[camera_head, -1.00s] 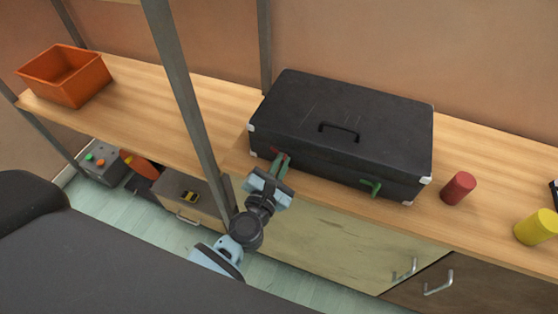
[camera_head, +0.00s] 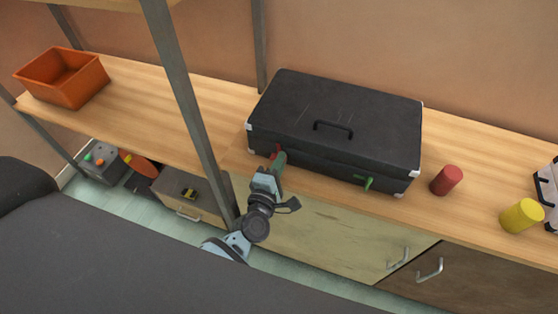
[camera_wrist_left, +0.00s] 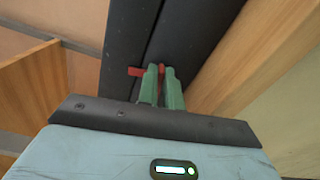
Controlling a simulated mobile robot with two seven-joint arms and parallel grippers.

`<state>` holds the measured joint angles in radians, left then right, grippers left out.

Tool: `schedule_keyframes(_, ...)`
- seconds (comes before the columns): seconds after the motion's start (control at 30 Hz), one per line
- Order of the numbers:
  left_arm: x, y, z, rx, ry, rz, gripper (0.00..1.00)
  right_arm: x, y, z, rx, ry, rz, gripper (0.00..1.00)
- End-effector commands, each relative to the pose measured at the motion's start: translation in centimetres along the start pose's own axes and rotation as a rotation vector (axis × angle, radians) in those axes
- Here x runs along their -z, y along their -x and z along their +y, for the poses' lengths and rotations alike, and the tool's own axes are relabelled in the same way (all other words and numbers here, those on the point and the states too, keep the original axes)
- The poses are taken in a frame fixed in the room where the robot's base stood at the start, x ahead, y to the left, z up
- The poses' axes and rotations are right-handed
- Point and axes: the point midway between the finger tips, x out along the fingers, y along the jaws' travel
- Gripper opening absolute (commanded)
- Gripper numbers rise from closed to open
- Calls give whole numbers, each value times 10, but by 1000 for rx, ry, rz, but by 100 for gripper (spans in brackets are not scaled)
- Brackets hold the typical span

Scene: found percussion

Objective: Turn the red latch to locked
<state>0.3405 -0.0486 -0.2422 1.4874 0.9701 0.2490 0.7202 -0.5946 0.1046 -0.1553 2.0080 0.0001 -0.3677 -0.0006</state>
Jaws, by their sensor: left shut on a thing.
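The black case (camera_head: 335,110) lies on the wooden shelf, with its lid down, a handle on top and pale metal corners. The red latch (camera_head: 274,154) is on its front face near the left end, partly hidden by my fingers. My left gripper (camera_head: 280,160) is shut on the red latch. In the left wrist view the latch (camera_wrist_left: 136,71) shows as a red bar to the left of the green fingers (camera_wrist_left: 161,88), with red also between them. A green latch (camera_head: 368,183) sits near the right end of the front face. My right gripper is out of view.
A metal upright (camera_head: 185,105) stands left of my left arm. A red cylinder (camera_head: 446,180) and a yellow cylinder (camera_head: 521,215) stand right of the case. An orange bin (camera_head: 62,82) is at far left. The shelf between bin and case is mostly clear.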

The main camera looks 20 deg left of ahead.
Motion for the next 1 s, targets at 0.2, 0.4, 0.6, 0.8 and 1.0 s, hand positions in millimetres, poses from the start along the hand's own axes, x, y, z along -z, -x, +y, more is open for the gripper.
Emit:
schedule_keyframes(0.2,0,0,-1,1,-113,-1,0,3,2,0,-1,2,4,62)
schedule_keyframes(0.4,0,0,-2,1,-167,0,0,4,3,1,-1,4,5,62)
schedule_keyframes(0.6,0,0,-3,2,-184,0,0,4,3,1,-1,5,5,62)
schedule_keyframes(0.8,0,0,-3,2,-185,0,0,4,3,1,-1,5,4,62)
schedule_keyframes(1.0,0,0,-3,2,-185,0,18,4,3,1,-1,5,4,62)
